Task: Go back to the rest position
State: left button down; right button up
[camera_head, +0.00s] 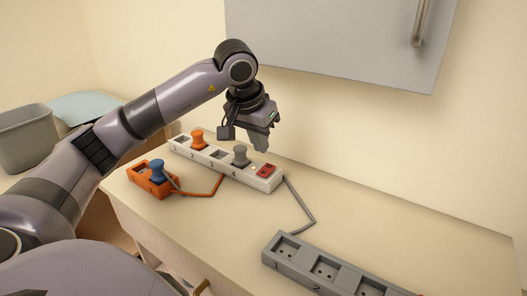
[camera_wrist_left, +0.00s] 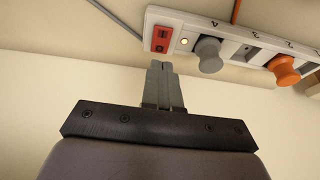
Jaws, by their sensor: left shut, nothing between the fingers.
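My left gripper (camera_head: 262,143) is shut and empty, above the counter just behind the white power strip (camera_head: 216,171). In the left wrist view its closed fingers (camera_wrist_left: 161,68) point toward the strip's red switch (camera_wrist_left: 161,39); I cannot tell whether they touch the strip. A grey plug (camera_head: 240,155) and an orange plug (camera_head: 197,139) sit in the white strip; they also show in the left wrist view as the grey plug (camera_wrist_left: 208,55) and the orange plug (camera_wrist_left: 284,69). My right gripper is not in view.
An orange socket block (camera_head: 148,183) with a blue plug (camera_head: 158,171) lies left of the white strip, joined by an orange cable (camera_head: 205,194). A grey power strip (camera_head: 325,268) lies at the front right. A grey cabinet (camera_head: 345,40) hangs above. The right counter (camera_head: 400,225) is clear.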

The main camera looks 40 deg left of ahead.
pick_arm(q)
jog(key=shift+v, duration=0.75)
